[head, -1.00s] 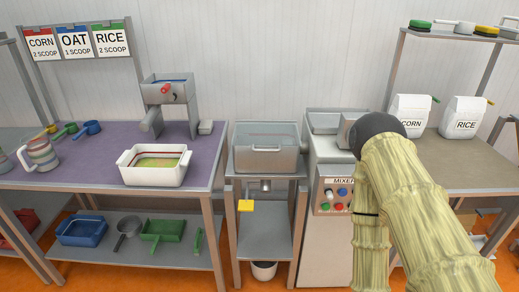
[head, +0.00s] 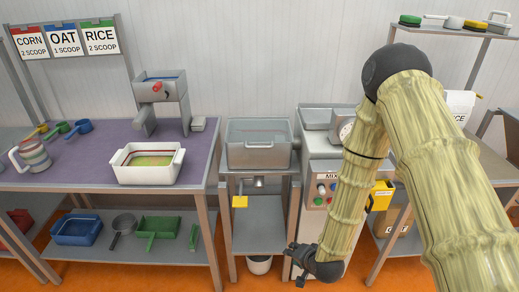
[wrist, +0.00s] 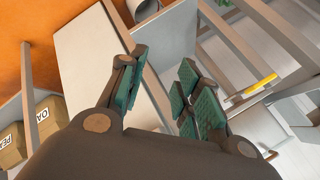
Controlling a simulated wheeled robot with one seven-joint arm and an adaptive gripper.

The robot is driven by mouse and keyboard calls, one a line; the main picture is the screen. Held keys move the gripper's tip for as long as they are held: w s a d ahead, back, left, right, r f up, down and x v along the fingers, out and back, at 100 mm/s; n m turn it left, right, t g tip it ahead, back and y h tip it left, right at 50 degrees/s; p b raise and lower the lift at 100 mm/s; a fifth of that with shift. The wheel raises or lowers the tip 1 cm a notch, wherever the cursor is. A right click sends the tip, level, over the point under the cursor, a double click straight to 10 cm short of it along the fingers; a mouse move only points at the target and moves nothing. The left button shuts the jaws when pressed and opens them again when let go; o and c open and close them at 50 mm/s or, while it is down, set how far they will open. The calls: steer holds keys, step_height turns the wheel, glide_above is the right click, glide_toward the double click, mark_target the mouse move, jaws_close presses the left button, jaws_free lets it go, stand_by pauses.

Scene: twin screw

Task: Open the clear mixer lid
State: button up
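The mixer's grey tub (head: 250,156) stands on a metal stand in the middle of the head view. A clear lid (head: 259,132) appears to lie flat over it, with a handle at its front edge. The labelled mixer control panel (head: 321,193) with coloured buttons is just right of the tub, partly hidden by my arm. My gripper (head: 297,268) is low in front of the machine, below and to the right of the tub, touching nothing that I can see. In the wrist view my gripper (wrist: 160,80) is open, its green-padded fingers apart and empty.
A purple table (head: 90,160) with a white container (head: 150,174) stands left of the tub. A yellow tab (head: 240,202) hangs under the tub. A right-hand shelf (head: 455,33) is partly behind my arm. Orange floor is open at the front.

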steer(key=w+a+r+m+t+y, duration=0.1)
steer(key=w+a+r+m+t, duration=0.2)
steer(key=w+r, duration=0.7)
steer(key=m+t+y+p, duration=0.1)
steer(key=m+t+y, duration=0.1)
steer(key=m+t, duration=0.1)
glide_toward(260, 147)
steer(key=p+x, duration=0.2)
steer(key=x, duration=0.8)
steer(key=shift+w+f+p, duration=0.2)
steer(key=shift+w+p, duration=0.1)
steer(key=shift+p, duration=0.05)
jaws_close()
